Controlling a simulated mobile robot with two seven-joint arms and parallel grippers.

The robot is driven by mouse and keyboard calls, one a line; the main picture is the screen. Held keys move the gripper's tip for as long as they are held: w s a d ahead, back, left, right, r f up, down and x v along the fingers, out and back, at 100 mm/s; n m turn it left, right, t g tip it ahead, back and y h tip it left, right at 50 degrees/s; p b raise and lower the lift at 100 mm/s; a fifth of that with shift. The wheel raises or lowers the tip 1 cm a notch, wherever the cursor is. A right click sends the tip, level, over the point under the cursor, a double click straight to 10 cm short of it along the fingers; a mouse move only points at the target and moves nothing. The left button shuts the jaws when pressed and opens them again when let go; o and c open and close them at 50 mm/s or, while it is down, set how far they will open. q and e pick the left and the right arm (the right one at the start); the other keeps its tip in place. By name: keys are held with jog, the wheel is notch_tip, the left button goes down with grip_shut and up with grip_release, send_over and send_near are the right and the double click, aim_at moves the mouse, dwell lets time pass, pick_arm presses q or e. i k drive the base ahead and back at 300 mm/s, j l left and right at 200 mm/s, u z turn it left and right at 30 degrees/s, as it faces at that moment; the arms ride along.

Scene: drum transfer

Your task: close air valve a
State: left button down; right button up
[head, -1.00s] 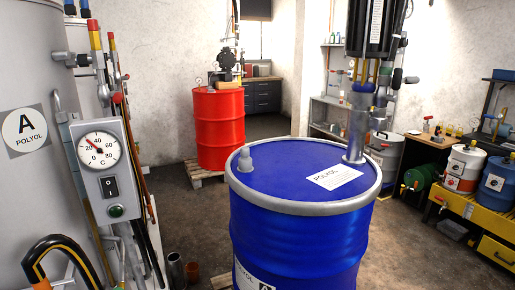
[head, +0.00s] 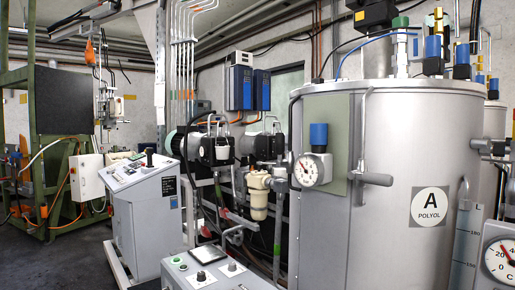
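The large silver tank (head: 420,130) fills the right of the head view and bears a round label "A POLYOL" (head: 429,206). On its left side is a blue-capped fitting (head: 319,136) with a round dial gauge (head: 309,171) below it. A grey horizontal handle (head: 372,179) on a vertical rod sits to the right of the gauge. Several blue-capped fittings (head: 433,47) stand on the tank top. No part is marked as air valve A, so I cannot tell which one it is. Neither gripper is in view.
A grey control console (head: 155,225) stands left of centre, and a low grey control box (head: 210,272) is at the bottom. Pumps and pipes (head: 215,148) lie between console and tank. Dark floor (head: 60,265) is open at lower left.

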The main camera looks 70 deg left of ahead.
aim_at(279, 136)
jog(key=u, duration=2.1)
